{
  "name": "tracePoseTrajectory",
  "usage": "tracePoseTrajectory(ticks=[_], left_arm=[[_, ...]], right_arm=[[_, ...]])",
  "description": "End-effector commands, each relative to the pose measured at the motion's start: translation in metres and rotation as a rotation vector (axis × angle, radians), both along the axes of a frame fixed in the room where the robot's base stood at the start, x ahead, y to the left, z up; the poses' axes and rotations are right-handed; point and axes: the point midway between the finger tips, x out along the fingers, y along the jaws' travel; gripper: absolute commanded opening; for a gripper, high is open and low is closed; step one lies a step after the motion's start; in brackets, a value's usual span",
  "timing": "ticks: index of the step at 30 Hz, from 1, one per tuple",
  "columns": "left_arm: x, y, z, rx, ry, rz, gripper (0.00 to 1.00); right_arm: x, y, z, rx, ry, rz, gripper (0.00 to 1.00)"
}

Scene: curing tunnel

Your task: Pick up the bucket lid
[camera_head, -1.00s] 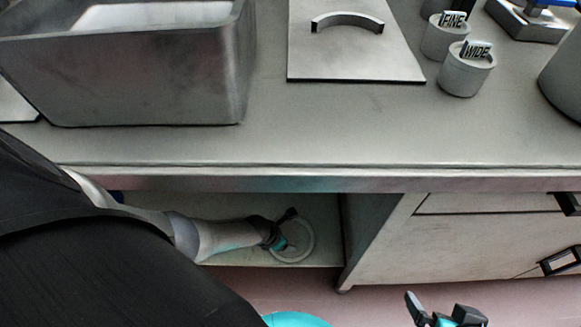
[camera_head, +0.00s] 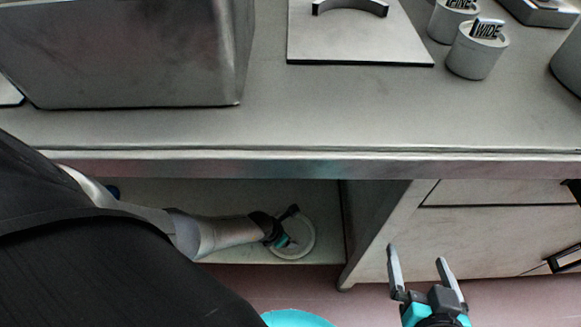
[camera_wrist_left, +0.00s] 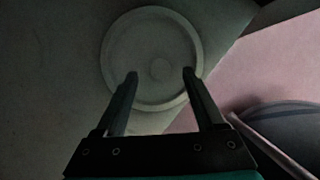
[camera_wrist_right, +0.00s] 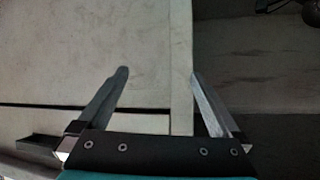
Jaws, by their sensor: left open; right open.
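The bucket lid is a pale round disc (camera_head: 305,243) lying on the lower shelf under the counter. In the left wrist view the lid (camera_wrist_left: 152,38) shows a raised rim and a small round centre. My left gripper (camera_head: 292,226) reaches into the shelf space over the lid and partly covers it. In the left wrist view its two open fingers (camera_wrist_left: 160,76) lie across the near part of the lid, with nothing gripped. My right gripper (camera_head: 418,256) is open and empty in front of the cabinet; its fingers also show in the right wrist view (camera_wrist_right: 158,74).
The counter edge (camera_head: 300,164) runs above the shelf. A shelf side panel (camera_head: 375,215) stands right of the lid. On the counter are a metal basin (camera_head: 130,60), a handled plate (camera_head: 350,42) and a "WIDE" pot (camera_head: 478,52). Pink floor (camera_head: 325,285) lies in front.

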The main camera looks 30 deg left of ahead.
Motion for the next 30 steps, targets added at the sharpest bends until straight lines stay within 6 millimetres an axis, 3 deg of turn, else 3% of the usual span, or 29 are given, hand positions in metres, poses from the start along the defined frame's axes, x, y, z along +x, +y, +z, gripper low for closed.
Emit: tracePoseTrajectory(ticks=[15,30], left_arm=[[0.006,-0.002,-0.016,0.0,-0.001,0.0,0.71],[0.009,-0.003,-0.023,0.0,0.0,0.0,0.71]], right_arm=[[-0.002,0.024,0.014,0.154,-0.248,0.006,1.0],[-0.01,0.032,0.028,0.246,-0.39,-0.005,1.0]])
